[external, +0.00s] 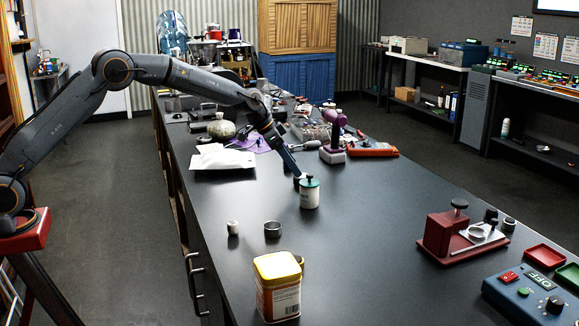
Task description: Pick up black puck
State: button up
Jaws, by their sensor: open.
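Another dark shape by the fingertips, partly behind the jar, is too small to tell apart from the gripper.
A small pale cylinder (233,227) and a yellow-topped tin (278,285) stand at the near side. A red press-like device (447,233) and a blue control box (530,297) are at right. The bench's centre right is clear.

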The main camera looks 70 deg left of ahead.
jog(key=shift+p+x, duration=1)
jog(key=shift+x, duration=1.6)
jog(key=shift+d, duration=0.1)
jog(key=shift+w, duration=0.1)
jog(key=c, duration=1.3)
jog(key=shift+r, duration=0.1)
jog(key=shift+c, duration=0.2)
